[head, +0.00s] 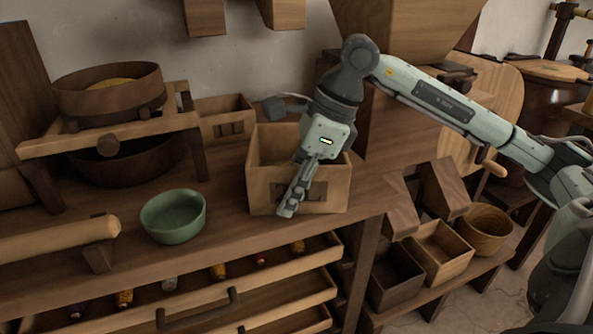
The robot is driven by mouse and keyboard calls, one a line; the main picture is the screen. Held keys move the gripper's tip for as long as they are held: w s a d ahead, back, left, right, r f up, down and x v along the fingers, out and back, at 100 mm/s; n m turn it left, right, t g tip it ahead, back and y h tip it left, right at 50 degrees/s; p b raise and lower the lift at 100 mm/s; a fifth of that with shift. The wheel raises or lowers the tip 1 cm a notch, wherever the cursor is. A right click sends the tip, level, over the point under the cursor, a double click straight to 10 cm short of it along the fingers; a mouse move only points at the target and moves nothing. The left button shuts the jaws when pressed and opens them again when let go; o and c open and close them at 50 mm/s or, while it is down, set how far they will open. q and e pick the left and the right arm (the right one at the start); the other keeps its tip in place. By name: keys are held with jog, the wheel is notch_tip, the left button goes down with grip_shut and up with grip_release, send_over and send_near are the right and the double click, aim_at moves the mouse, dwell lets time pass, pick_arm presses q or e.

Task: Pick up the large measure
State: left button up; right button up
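A square, open-topped light wooden box with dark marks on its front (328,193) stands on the wooden counter, right of centre; it looks like the large measure. My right gripper (287,208) points down over the box, and its fingers cover part of the front wall and marks. I see the fingers nearly edge-on, so their opening is unclear. I cannot tell whether they touch the box. A smaller marked wooden box (226,122) stands behind it to the left. My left gripper is not in view.
A green bowl (173,216) stands left of the box on the counter (215,235). A wooden stand with a round sieve (108,92) is farther left. A large wooden hopper (405,30) rises behind right. Open drawers (290,292) lie below; bins (441,252) fill a lower right shelf.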

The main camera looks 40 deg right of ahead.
jog(key=shift+f, duration=0.1)
dwell(0.3)
grip_shut()
dwell(0.4)
